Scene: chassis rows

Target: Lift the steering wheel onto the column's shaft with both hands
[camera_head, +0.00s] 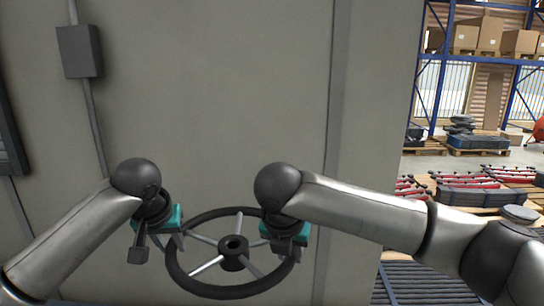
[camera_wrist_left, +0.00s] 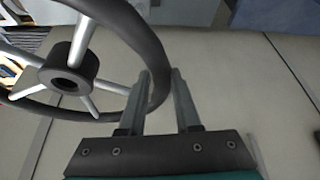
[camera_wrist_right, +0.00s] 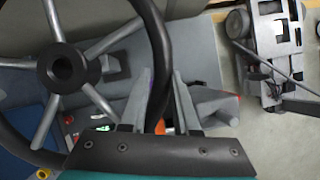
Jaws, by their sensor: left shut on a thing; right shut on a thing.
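The steering wheel (camera_head: 233,258) has a black rim, silver spokes and a dark hub with a hole. In the head view it is held tilted, in front of a grey wall. My left gripper (camera_head: 172,241) is shut on the left side of the rim. My right gripper (camera_head: 288,246) is shut on the right side. The wheel also shows in the left wrist view (camera_wrist_left: 70,72), with its rim at the left gripper's fingers (camera_wrist_left: 163,78). In the right wrist view the rim (camera_wrist_right: 158,45) runs between the fingers (camera_wrist_right: 163,80). I cannot make out the column's shaft in any view.
A grey wall panel (camera_head: 220,100) with a small dark box (camera_head: 79,52) fills the background. At right are blue racks with cartons (camera_head: 480,33) and pallets of parts (camera_head: 485,196). Below the wheel in the right wrist view is a grey console-like surface (camera_wrist_right: 195,60).

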